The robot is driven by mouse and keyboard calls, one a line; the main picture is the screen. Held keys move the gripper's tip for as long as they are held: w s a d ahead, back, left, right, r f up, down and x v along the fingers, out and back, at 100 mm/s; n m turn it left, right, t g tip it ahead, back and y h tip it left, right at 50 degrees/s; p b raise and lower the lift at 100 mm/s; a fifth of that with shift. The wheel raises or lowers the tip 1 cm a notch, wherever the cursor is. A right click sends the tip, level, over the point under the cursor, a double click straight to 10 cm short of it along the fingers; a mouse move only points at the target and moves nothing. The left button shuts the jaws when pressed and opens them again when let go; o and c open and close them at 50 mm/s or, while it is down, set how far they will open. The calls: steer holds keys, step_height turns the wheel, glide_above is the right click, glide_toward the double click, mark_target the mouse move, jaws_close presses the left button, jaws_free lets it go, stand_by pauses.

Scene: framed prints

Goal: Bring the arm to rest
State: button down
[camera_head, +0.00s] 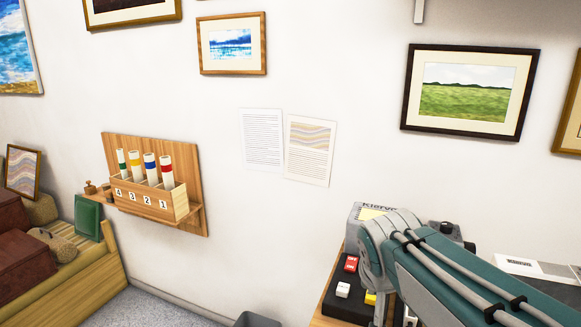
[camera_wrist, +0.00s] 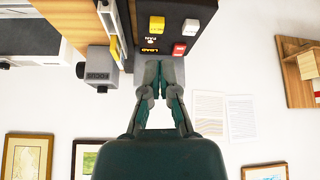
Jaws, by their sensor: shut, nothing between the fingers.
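My gripper (camera_wrist: 165,68) shows in the wrist view, its dark green fingers closed together with nothing held. That view is upside down relative to the room. The fingertips point toward the black control panel (camera_wrist: 190,12), which has a yellow button (camera_wrist: 157,25), a white button (camera_wrist: 191,27) and a red button (camera_wrist: 180,49). I cannot tell whether they touch it. In the head view my teal and grey arm (camera_head: 455,275) reaches in from the lower right, over the machine; my fingers cannot be made out there.
The grey machine (camera_head: 358,212) stands on a wooden-edged bench at the lower right. A wooden wall rack (camera_head: 150,200) with several capped tubes hangs at left. Two printed sheets (camera_head: 262,138) and framed prints (camera_head: 470,92) are on the wall.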

steer(key=s+f+n+y, duration=0.1)
steer(key=s+f, duration=0.1)
steer(key=s, duration=0.6)
steer(key=s+f+n, duration=0.1)
steer(key=s+f, duration=0.2)
steer(key=s, duration=0.4)
steer(key=shift+s+n+y, duration=0.35)
steer(key=shift+n+y, duration=0.05)
